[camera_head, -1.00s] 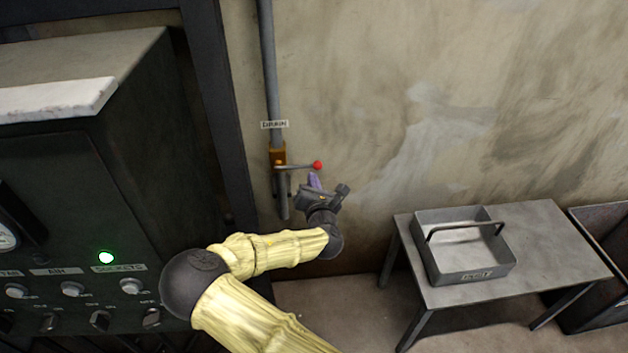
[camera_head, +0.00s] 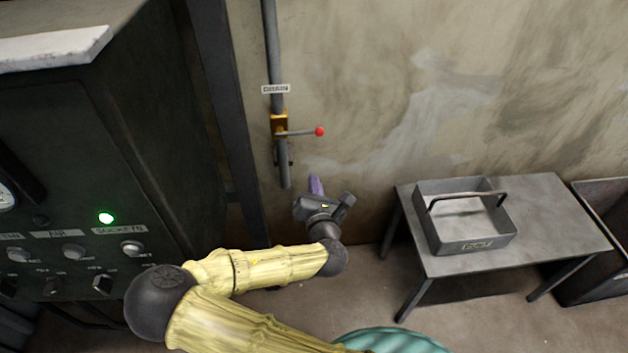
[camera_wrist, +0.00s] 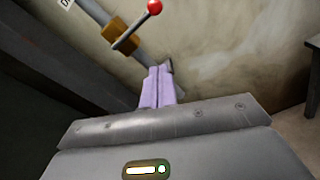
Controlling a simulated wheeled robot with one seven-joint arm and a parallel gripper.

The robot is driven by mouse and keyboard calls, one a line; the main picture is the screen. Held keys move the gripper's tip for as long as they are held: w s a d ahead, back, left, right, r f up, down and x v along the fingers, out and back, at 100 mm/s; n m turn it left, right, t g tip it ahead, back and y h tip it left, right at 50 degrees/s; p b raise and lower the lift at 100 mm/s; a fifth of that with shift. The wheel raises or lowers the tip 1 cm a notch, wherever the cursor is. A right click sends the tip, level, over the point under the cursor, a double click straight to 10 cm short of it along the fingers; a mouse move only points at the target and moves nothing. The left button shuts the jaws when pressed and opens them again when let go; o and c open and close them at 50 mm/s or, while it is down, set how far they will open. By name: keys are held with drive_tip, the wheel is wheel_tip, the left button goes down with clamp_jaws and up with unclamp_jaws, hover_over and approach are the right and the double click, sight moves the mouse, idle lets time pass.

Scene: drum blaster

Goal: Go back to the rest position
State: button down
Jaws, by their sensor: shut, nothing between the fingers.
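My gripper (camera_head: 315,186) is at the end of my yellow arm, in front of the wall and below the drain valve (camera_head: 279,124). Its purple fingers are together and empty, and they also show in the wrist view (camera_wrist: 158,88). The valve's lever with a red ball (camera_head: 319,131) points to the right, across the pipe. In the wrist view the red ball (camera_wrist: 154,7) is above the fingertips, and the gripper is apart from it.
A dark panel (camera_head: 60,170) with a lit green lamp (camera_head: 106,218) stands at the left. A metal table (camera_head: 560,230) with a handled tray (camera_head: 430,228) stands at the right. A dark bin (camera_head: 600,275) is beyond it. A teal ribbed object (camera_head: 395,341) shows at the bottom edge.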

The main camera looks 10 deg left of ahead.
drive_tip(key=shift+d, duration=0.1)
drive_tip(key=s+d+f+m+g+h, duration=0.3)
drive_tip(key=d+f+m+g, duration=0.15)
drive_tip(key=d+m, duration=0.55)
drive_tip(key=s+d+f+m+g+h, duration=0.25)
drive_tip(key=d+m+g+h, duration=0.2)
drive_tip(key=d+m, duration=0.55)
drive_tip(key=s+d+r+m+g+y, duration=0.25)
drive_tip(key=s+r+m+g, duration=0.25)
drive_tip(key=s+r+m, duration=0.8)
wheel_tip(320, 180, up, 16)
drive_tip(key=w+a+p, duration=0.1)
drive_tip(key=w+p, duration=0.1)
drive_tip(key=p, duration=1.5)
drive_tip(key=shift+r+m+y+p, duration=0.25)
drive_tip(key=shift+m+y+p, duration=0.05)
drive_tip(key=shift+y+p, duration=0.1)
